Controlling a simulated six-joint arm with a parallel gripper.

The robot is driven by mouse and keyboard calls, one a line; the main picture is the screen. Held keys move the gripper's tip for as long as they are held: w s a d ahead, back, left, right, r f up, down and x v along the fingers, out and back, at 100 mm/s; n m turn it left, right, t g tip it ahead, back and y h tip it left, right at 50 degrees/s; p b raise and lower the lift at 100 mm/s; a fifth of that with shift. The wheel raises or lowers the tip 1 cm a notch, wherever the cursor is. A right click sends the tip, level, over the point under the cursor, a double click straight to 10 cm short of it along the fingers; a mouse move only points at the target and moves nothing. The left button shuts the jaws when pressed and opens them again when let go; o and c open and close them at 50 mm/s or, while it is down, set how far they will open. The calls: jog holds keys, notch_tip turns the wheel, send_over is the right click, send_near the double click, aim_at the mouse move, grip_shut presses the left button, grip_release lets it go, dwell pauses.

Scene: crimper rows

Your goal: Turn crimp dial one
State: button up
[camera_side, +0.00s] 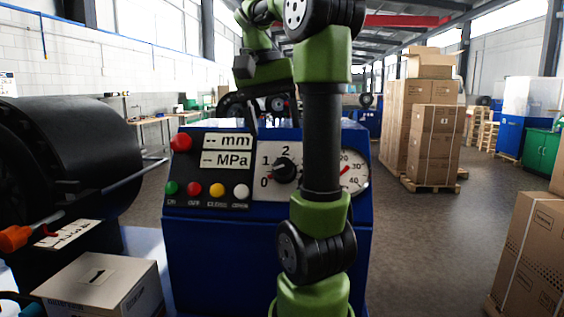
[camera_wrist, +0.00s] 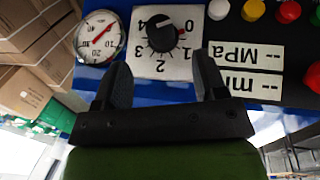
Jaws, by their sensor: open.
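The crimp dial, a round black knob (camera_side: 285,170) on a white plate numbered from 0, sits on the sloped front of the blue machine. My gripper (camera_wrist: 160,60) is open and empty. In the wrist view its two dark fingers stand either side of the plate's lower part, with the knob beyond the tips. In the side view my gripper (camera_side: 265,112) is above the panel's top edge, partly behind my arm. It looks apart from the knob.
A white pressure gauge (camera_wrist: 100,37) with a red needle is beside the dial; my arm partly covers it in the side view. Mm and MPa displays (camera_side: 227,150), a red button (camera_side: 181,142) and several coloured buttons (camera_side: 205,190) are left of the dial. Stacked cartons (camera_side: 435,145) stand right.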

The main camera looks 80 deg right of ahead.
aim_at(282, 158)
jog(key=f, duration=0.2)
jog(key=s+f, duration=0.1)
jog(key=f, duration=0.4)
jog(key=shift+s+f, duration=0.2)
jog(key=shift+f, duration=0.15)
jog(key=c, duration=0.8)
